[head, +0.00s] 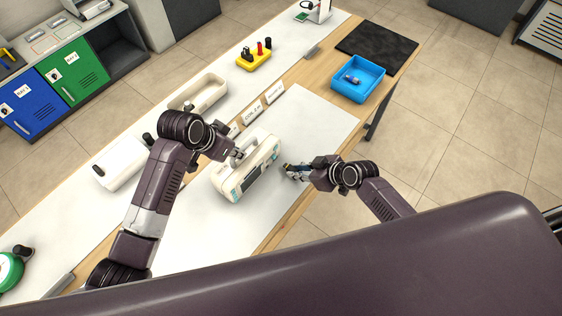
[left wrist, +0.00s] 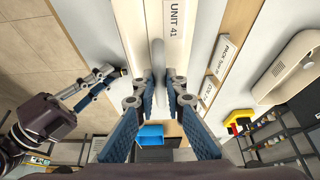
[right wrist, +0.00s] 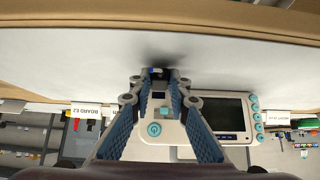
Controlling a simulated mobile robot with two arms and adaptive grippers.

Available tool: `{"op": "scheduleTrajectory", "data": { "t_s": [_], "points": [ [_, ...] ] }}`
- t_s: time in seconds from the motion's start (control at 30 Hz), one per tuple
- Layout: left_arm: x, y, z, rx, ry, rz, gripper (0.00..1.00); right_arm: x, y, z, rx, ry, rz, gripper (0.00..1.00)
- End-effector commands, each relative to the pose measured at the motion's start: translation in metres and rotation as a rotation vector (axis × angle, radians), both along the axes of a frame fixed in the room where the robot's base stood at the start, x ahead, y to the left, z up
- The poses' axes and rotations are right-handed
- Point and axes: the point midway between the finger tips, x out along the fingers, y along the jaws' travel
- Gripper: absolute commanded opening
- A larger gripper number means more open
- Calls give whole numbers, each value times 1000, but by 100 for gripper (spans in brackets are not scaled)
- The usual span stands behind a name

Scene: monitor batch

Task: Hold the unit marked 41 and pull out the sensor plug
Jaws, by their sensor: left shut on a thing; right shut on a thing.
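The cream unit (head: 262,172) stands on the white bench mat, its screen and buttons facing the front. Its top label reads UNIT 41 in the left wrist view (left wrist: 178,20). My left gripper (head: 236,154) is shut on the unit's top handle (left wrist: 157,56). My right gripper (head: 286,169) is shut beside the unit's right end, just above the mat. A small dark plug-like piece (right wrist: 158,73) shows between its fingertips in the right wrist view. The fingers hide most of it, and I cannot tell whether it is still seated in the unit.
A blue tray (head: 377,87) with a small item inside stands at the right, near a black mat (head: 385,42). A beige tray (head: 214,98), a yellow holder (head: 254,62) and a white case (head: 110,175) stand along the back. The mat's far right is clear.

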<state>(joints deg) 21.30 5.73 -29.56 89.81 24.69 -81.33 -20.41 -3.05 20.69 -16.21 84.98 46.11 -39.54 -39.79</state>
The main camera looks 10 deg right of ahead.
Motion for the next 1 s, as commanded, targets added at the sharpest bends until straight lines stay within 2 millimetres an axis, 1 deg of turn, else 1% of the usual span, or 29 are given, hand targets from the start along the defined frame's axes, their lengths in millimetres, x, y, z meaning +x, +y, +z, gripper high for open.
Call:
{"op": "scheduleTrajectory", "data": {
  "t_s": [0.17, 0.2, 0.37, 0.63, 0.73, 0.87, 1.0],
  "points": [
    [1, 0, 1, -1, -2, 0, 0, 0, 0, 0, 1, -1, 0, 0],
    [1, 0, 1, -1, -2, 0, 13, 0, 0, 0, 0, 0, 0, 0],
    [0, 0, 1, -1, -1, 0, 31, 0, 0, 0, 0, 0, 0, 0],
    [0, 0, 1, -1, -1, 0, 31, 0, 0, 0, 0, 0, 0, 0],
    [-1, 1, 4, -1, -2, 0, 31, 0, 0, 0, 0, 0, 0, 0],
    [-4, 7, 19, -1, -5, 1, 31, 0, 0, 0, 0, 0, 0, 0],
    [-11, 16, 44, -1, -6, 1, 31, 0, 0, 0, 0, 0, 0, 0]
  ]
}}
